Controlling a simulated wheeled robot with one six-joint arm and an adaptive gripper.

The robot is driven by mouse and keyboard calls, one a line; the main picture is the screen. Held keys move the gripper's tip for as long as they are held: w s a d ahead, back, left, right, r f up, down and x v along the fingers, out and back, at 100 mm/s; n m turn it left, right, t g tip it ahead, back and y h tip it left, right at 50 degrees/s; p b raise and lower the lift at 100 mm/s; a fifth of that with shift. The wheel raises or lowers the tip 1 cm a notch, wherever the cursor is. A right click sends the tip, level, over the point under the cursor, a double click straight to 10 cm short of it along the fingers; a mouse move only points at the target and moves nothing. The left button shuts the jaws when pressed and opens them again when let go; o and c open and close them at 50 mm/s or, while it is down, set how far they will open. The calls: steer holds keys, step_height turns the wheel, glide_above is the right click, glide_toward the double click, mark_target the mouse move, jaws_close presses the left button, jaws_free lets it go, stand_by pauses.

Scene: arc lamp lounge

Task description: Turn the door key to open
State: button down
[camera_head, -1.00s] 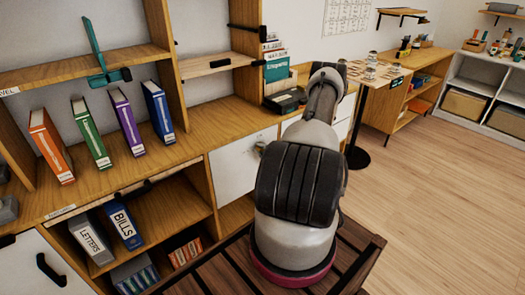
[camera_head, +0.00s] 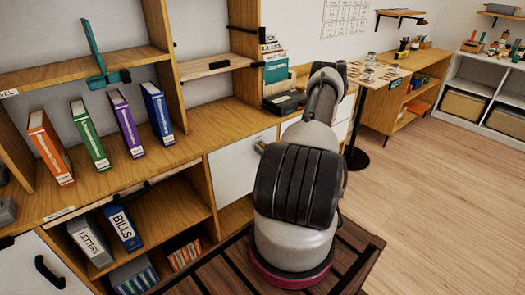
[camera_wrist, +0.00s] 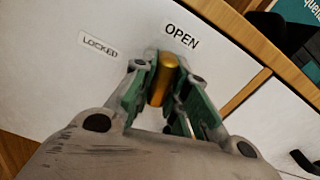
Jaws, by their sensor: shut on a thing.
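The brass key (camera_wrist: 163,82) is in front of a white cabinet door (camera_wrist: 70,75) in the wrist view. My gripper (camera_wrist: 164,92) has its green-padded fingers on both sides of the key and is shut on it. The key's long side runs nearly upright in this view, its top close to the OPEN label (camera_wrist: 181,37). The LOCKED label (camera_wrist: 99,46) is to the upper left. In the head view the white door (camera_head: 235,165) shows a small brass part (camera_head: 261,146) beside my arm, which hides my fingers. The door is flush with the cabinet front.
The wooden cabinet top (camera_head: 190,148) carries an orange binder (camera_head: 50,147) and other binders at the left. A black door handle (camera_head: 48,270) sticks out at lower left. A small round-based table (camera_head: 356,157) stands to the right. The floor at right is clear.

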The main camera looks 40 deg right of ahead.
steer(key=shift+m, duration=1.1)
steer(key=shift+d, duration=0.1)
steer(key=c, duration=1.4)
jaws_free()
steer(key=s, duration=1.2)
steer(key=shift+a, duration=0.35)
steer(key=shift+f, duration=0.15)
